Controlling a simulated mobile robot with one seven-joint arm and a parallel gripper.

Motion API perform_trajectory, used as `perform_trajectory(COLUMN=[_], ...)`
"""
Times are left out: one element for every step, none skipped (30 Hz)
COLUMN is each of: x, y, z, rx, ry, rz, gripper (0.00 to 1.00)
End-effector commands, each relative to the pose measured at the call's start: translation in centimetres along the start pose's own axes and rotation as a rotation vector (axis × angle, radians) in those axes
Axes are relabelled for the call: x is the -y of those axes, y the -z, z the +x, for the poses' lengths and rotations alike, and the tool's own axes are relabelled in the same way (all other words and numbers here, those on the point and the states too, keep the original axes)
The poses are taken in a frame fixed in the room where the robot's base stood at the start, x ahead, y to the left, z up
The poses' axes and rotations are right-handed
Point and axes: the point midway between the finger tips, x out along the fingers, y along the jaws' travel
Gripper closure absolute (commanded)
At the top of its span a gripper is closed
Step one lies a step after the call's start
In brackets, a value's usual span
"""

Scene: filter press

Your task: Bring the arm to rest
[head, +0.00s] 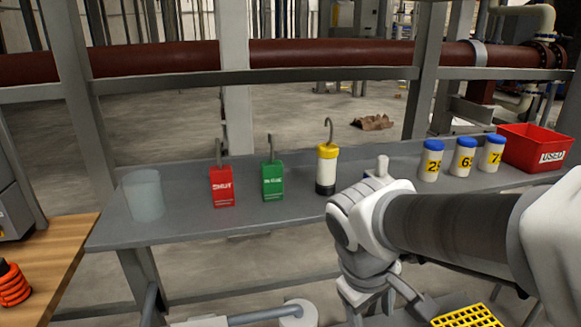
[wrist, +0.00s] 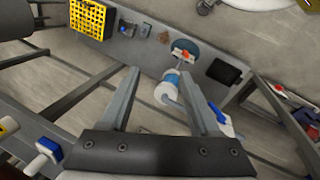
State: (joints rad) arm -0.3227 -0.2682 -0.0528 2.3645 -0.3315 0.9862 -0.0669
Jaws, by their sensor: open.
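My arm (head: 450,222) reaches in from the right in the head view, in front of the grey bench, and bends downward at the wrist. My gripper (wrist: 159,76) shows in the wrist view with its two grey fingers spread apart and nothing held between them. Beyond the fingers, a white and blue cylindrical part (wrist: 168,90) appears in the gap; I cannot tell how far off it is. In the head view the fingertips are not clearly seen.
The grey bench (head: 270,222) carries a clear beaker (head: 143,195), a red tag block (head: 223,187), a green one (head: 273,181), a yellow-topped cylinder (head: 327,168), three blue-capped jars (head: 464,157) and a red bin (head: 535,148). A yellow grid (head: 467,318) lies below my arm.

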Motion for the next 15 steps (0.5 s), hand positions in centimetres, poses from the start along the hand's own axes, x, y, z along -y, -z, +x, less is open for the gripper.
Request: perform_trajectory(x=[-0.3,-0.4,-0.5,-0.5,-0.6,-0.6,-0.6,-0.6,-0.7,-0.7,-0.7,-0.7,-0.6,-0.7,-0.6], y=[-0.7,-1.1,-1.5,-1.8,-2.2,-2.6,-2.8,-3.1,-3.4,-3.6,-3.9,-4.1,-4.3,-4.5,-4.8], z=[-0.9,-1.3,-1.9,-2.3,-2.7,-3.2,-3.6,-4.0,-4.5,-4.8,-5.1,-5.5,-5.8,-6.2,-6.5], rx=[-0.044,-0.069,-0.102,-0.126,-0.150,-0.182,-0.205,-0.228,-0.257,-0.278,-0.299,-0.326,-0.347,-0.368,-0.395], ry=[0.017,0.028,0.043,0.053,0.062,0.073,0.082,0.089,0.097,0.103,0.108,0.114,0.119,0.122,0.128], rz=[0.071,0.111,0.162,0.199,0.235,0.282,0.316,0.348,0.389,0.417,0.445,0.480,0.506,0.532,0.566], gripper=[0.38,0.38,0.38,0.38,0.38,0.38,0.38,0.38,0.38,0.38,0.38,0.38,0.38,0.38,0.38])
